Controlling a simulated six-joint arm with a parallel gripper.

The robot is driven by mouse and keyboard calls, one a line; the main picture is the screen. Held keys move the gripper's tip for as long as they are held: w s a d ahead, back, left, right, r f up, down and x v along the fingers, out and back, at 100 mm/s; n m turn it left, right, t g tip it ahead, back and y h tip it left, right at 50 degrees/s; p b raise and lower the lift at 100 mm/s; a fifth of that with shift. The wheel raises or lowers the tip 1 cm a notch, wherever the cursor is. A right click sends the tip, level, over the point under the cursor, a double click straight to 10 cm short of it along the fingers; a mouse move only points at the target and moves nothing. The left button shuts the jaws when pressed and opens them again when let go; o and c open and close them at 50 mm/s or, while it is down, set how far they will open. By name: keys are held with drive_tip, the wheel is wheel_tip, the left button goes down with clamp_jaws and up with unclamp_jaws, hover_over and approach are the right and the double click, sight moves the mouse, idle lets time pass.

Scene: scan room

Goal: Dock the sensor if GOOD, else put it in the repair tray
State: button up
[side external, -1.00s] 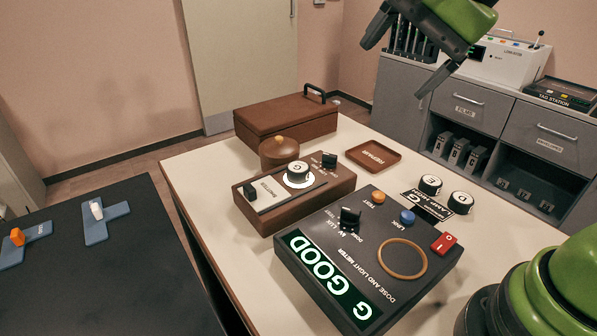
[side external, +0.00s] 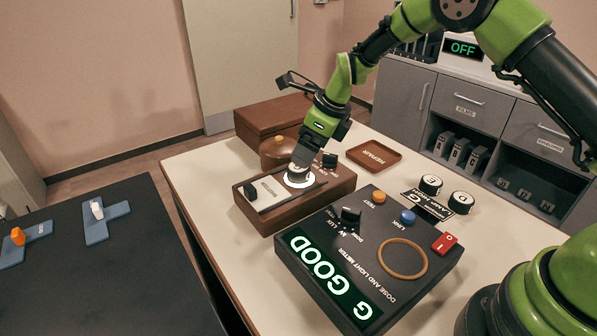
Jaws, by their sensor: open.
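My gripper (side external: 299,168) points down over the white ring (side external: 299,182) on the brown wooden unit (side external: 318,203). Its jaws are open around or just above the place of the black-and-white sensor marked G, which they hide. I cannot tell whether they touch it. The dark dose and light meter (side external: 352,260) has a lit display (side external: 325,277) reading "G GOOD" and a tan ring (side external: 403,259) on top. The repair tray (side external: 373,154), brown and empty, lies on the table behind the wooden unit.
A round wooden pot (side external: 278,152) and a brown case (side external: 270,124) stand close behind my gripper. A screen (side external: 462,47) at the back reads "OFF".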

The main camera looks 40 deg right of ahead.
sight(299, 172)
drive_tip(key=x, duration=0.5)
drive_tip(key=shift+f, duration=0.35)
drive_tip(key=c, duration=1.1)
